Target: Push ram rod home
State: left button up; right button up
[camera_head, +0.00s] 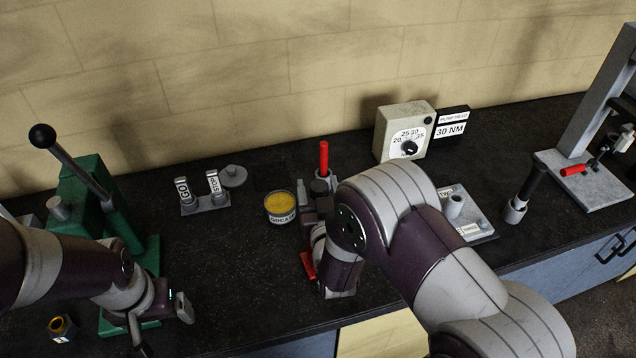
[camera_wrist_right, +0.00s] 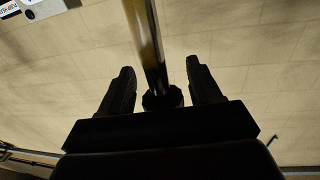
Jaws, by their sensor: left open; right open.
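In the right wrist view, a shiny metal rod (camera_wrist_right: 147,40) runs down between the two dark fingers of my right gripper (camera_wrist_right: 158,68) to a dark round end at the palm. The fingers are open, with a gap on each side of the rod. I take it for the ram rod but cannot be sure. In the head view, my right wrist covers most of this spot. A red upright handle (camera_head: 323,158) shows just behind it, and a red piece (camera_head: 307,265) lies at its left. My left gripper (camera_head: 162,318) is open and empty, low in front of the green press (camera_head: 88,195).
A tin of yellow grease (camera_head: 280,207) stands left of my right wrist. The GO/STOP stand (camera_head: 204,203) is further left. A dial box (camera_head: 404,131) and a 30 NM sign (camera_head: 451,127) are at the back. A grey stand (camera_head: 585,180) is far right. The bench's middle left is clear.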

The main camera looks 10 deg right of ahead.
jog(key=shift+w, duration=0.2)
jog(key=shift+a, duration=0.1)
jog(key=shift+c, duration=0.9)
grip_shut()
notch_tip(320, 180, down, 10)
jog(key=b, duration=0.9)
jog(key=shift+s, duration=0.1)
jog(key=shift+r, duration=0.2)
jog(key=shift+o, duration=0.9)
grip_release()
jog(key=shift+r, duration=0.15)
